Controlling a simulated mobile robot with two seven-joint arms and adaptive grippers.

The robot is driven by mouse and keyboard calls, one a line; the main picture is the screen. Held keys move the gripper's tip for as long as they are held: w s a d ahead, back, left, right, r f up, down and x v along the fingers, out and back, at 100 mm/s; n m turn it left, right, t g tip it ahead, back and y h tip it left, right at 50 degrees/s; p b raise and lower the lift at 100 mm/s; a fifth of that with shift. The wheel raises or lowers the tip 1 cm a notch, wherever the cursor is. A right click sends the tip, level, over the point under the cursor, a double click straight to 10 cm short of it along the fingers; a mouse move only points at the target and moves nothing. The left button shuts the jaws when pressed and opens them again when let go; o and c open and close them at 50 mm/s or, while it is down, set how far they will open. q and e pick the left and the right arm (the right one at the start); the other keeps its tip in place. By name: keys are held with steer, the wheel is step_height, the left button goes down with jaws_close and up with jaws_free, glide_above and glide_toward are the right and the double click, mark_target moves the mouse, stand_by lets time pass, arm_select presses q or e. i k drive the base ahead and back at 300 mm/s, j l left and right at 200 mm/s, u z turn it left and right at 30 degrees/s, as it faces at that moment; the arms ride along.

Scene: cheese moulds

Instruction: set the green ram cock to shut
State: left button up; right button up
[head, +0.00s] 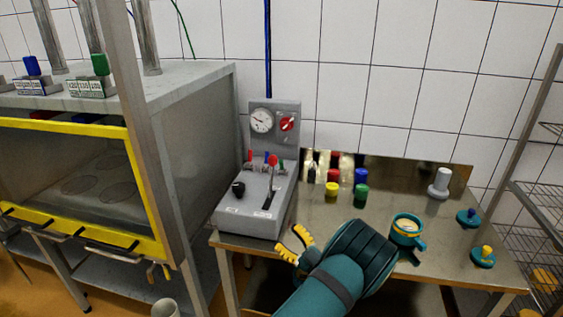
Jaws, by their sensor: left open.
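The green ram cock (100,65) stands on top of the press cabinet at the upper left, behind the grey post. Its green handle points up above a small marked plate (90,87); the lettering is too small to read. My left gripper (296,244) has yellow fingers and is open and empty. It is low in the middle of the view, in front of the worktable and well to the right of and below the cock. My right gripper is not in view.
A blue cock (31,66) stands left of the green one. The press has a yellow-framed front (158,215). A grey console (257,205) with a gauge and levers stands on the steel table (330,214), with coloured pots, a teal cup (407,233) and a wire rack (545,205) to the right.

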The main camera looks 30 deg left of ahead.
mark_target(282, 170)
steer(key=i+j, duration=0.15)
steer(key=i, duration=0.3)
steer(key=i+j, duration=0.2)
steer(key=i, duration=0.3)
